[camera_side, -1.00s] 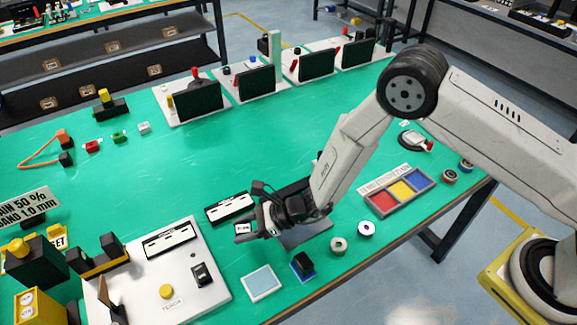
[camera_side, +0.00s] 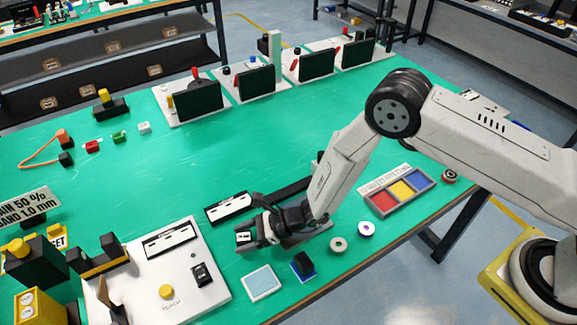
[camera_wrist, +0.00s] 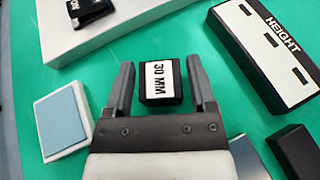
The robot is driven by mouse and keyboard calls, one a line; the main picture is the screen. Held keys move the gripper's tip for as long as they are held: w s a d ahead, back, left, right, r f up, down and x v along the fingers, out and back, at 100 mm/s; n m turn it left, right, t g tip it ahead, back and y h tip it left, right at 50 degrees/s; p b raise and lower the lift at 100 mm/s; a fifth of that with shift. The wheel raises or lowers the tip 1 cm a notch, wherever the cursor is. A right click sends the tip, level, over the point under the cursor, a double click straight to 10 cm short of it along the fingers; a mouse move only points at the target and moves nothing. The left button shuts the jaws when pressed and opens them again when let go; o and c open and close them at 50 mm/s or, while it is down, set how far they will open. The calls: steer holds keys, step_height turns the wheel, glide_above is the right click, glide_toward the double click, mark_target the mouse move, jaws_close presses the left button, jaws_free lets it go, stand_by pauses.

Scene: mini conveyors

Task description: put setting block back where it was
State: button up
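The setting block, a small black block with a white "30 MM" label (camera_wrist: 160,80), stands between my fingertips in the wrist view. It also shows in the side view as a small block (camera_side: 243,238) at the left tip of my gripper. It looks to be at the level of the green table. My gripper (camera_wrist: 160,62) is open around the block, with a narrow green gap showing on each side. In the side view my gripper (camera_side: 252,236) is low over the table, and its fingers partly hide one another.
A black-and-white "HEIGHT" strip (camera_wrist: 272,48) lies to the right in the wrist view. A white-framed blue pad (camera_wrist: 63,120) lies to the left. A white station plate (camera_side: 207,290) stands left of my gripper. A three-colour tray (camera_side: 398,192) and rolls lie right.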

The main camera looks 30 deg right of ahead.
steer(key=shift+o, duration=0.5)
steer(key=shift+r, duration=0.2)
steer(key=v, duration=1.2)
steer(key=shift+w+r, duration=0.1)
steer(key=shift+r, duration=0.1)
